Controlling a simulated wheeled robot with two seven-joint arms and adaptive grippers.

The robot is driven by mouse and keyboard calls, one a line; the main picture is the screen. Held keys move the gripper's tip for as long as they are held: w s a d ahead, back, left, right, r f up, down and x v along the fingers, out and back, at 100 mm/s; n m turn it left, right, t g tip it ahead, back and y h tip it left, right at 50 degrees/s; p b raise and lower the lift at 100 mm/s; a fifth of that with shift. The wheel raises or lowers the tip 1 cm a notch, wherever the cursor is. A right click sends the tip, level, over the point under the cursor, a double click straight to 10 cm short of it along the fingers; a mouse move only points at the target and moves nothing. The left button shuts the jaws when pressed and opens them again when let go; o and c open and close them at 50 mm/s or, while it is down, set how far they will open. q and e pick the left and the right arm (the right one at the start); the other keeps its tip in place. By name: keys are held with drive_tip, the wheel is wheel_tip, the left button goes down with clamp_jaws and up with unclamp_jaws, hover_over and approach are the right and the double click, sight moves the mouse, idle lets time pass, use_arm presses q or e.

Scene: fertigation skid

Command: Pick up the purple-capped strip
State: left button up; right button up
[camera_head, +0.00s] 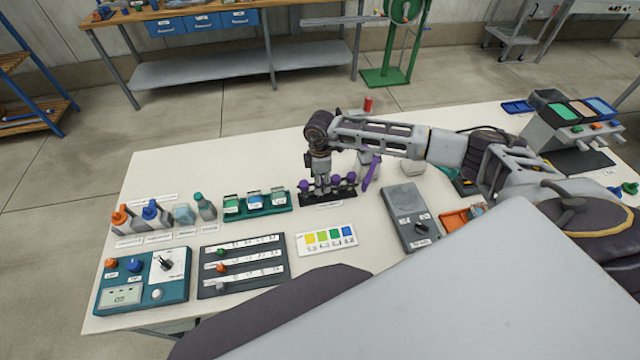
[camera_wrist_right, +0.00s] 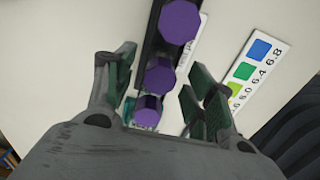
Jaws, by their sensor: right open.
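Several purple-capped strips (camera_head: 351,177) stand in a row in a dark rack (camera_head: 345,196) near the middle of the table. My right gripper (camera_head: 322,188) points down over the rack, among the caps. In the right wrist view my right gripper (camera_wrist_right: 158,85) is open, with one finger on each side of the row. A purple cap (camera_wrist_right: 160,75) shows between the fingers, another (camera_wrist_right: 147,112) lies closer to the palm, and a third (camera_wrist_right: 180,20) is beyond. I cannot tell whether the fingers touch any cap. My left gripper is not in view.
A green rack (camera_head: 258,207) with small containers and several bottles (camera_head: 153,212) stand left of the strips. A colour chart (camera_head: 327,239) lies in front, and a grey meter (camera_head: 411,217) lies to the right. A purple object (camera_head: 371,173) is close beside my right gripper.

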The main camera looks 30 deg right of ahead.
drive_tip(key=c, duration=0.8)
drive_tip(key=shift+c, duration=0.2)
wheel_tip(320, 180, up, 10)
drive_tip(key=b, duration=0.1)
drive_tip(key=shift+b, duration=0.35)
idle(0.4)
